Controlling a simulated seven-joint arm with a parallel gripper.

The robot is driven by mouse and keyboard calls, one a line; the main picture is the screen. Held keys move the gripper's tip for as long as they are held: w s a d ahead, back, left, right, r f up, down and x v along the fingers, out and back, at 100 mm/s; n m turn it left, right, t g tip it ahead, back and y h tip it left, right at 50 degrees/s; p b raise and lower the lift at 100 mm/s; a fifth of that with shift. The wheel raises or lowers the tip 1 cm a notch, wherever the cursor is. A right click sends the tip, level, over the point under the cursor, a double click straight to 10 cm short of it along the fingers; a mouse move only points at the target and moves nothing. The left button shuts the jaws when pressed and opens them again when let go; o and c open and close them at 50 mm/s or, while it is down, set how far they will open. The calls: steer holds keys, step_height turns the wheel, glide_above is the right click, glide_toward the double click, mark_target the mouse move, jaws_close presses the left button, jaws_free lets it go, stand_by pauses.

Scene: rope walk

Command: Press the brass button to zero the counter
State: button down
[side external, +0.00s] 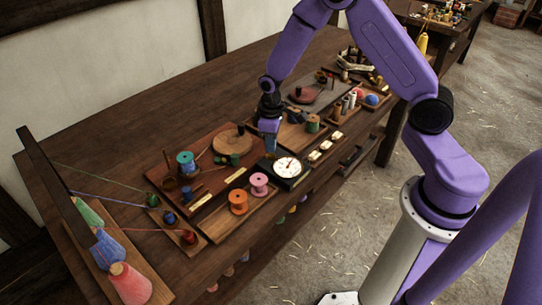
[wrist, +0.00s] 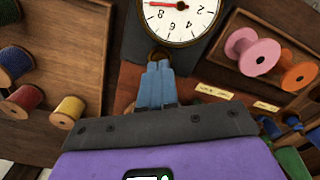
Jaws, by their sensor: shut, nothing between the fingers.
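The counter (side external: 293,181) is a dark box with a white round dial and a red needle. In the wrist view the dial (wrist: 195,25) is cut off by the top edge, with its needle pointing left. A small brass-coloured round piece (wrist: 158,54), likely the button, shows just beyond my fingertips and is partly hidden by them. My gripper (wrist: 160,66) has blue fingers held together, with nothing between them. In the side view my gripper (side external: 270,147) points down just behind the counter. I cannot tell whether it touches the button.
Orange (side external: 238,202) and pink (side external: 258,184) spools stand in a tray left of the counter. A wooden board (side external: 205,150) with a round disc and a teal spool lies behind. Several spools and small blocks stand to the right. Threads run from cones at the left.

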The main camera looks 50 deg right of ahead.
mark_target(271, 156)
steer(key=shift+f, duration=1)
stand_by(0.4)
steer(key=shift+r, duration=3.55)
steer(key=s+a+r+n, duration=0.2)
steer(key=s+a+r, duration=0.25)
steer(key=s, duration=0.25)
steer(key=s+a+r+n, duration=0.1)
steer(key=s+a+r, duration=0.2)
steer(key=s+r, duration=0.35)
steer(key=s+d+r+n, duration=0.1)
steer(key=s, duration=0.6)
steer(key=s+d+r+n, duration=0.1)
steer(key=s+d+n, duration=0.1)
steer(key=s, duration=0.6)
steer(key=shift+s+r+n, duration=0.25)
steer(key=shift+n, duration=0.05)
